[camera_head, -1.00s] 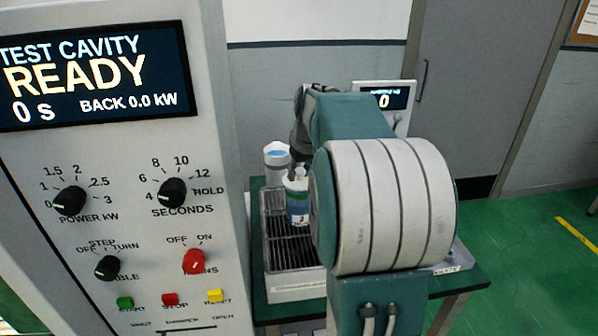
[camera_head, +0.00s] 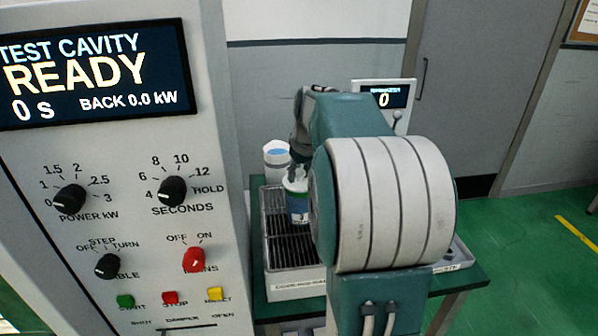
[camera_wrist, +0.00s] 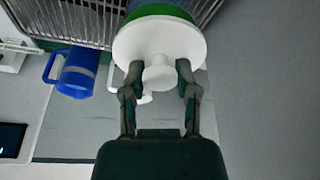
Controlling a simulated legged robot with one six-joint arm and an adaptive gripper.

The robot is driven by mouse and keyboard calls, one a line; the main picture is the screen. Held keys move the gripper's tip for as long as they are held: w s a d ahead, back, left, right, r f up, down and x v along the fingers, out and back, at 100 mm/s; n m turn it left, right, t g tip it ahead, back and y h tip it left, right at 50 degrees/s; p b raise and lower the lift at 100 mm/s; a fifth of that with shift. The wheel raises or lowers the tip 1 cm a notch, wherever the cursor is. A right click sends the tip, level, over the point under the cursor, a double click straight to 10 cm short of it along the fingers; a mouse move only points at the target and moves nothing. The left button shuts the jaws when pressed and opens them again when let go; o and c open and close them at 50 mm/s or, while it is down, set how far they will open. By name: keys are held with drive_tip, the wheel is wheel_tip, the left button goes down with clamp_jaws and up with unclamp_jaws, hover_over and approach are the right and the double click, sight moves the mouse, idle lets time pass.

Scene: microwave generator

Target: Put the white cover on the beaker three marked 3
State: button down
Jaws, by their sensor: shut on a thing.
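My gripper (camera_wrist: 158,76) is shut on the knob of the white cover (camera_wrist: 135,40), with one finger on each side of it. The round cover lies over the top of a beaker with a green band (camera_wrist: 160,10) in the wrist view. In the head view the beaker (camera_head: 299,208) stands upright on the wire rack with the white cover (camera_head: 296,184) at its top. My gripper's dark fingers (camera_head: 297,171) are just above it. The mark on its label is too blurred to read for sure. I cannot tell whether the cover is fully seated.
A wire rack in a pale tray (camera_head: 283,287) sits on a green table (camera_head: 462,280). A white vessel with blue inside (camera_head: 277,152) stands behind the beaker. A blue mug (camera_wrist: 76,73) shows in the wrist view. The control panel (camera_head: 130,240) fills the left.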

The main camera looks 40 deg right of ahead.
drive_tip(key=shift+f, duration=0.15)
drive_tip(key=shift+c, duration=1.4)
unclamp_jaws()
drive_tip(key=shift+o, duration=0.3)
drive_tip(key=shift+o, duration=1.1)
drive_tip(key=shift+r, duration=3.55)
drive_tip(key=shift+s, duration=0.1)
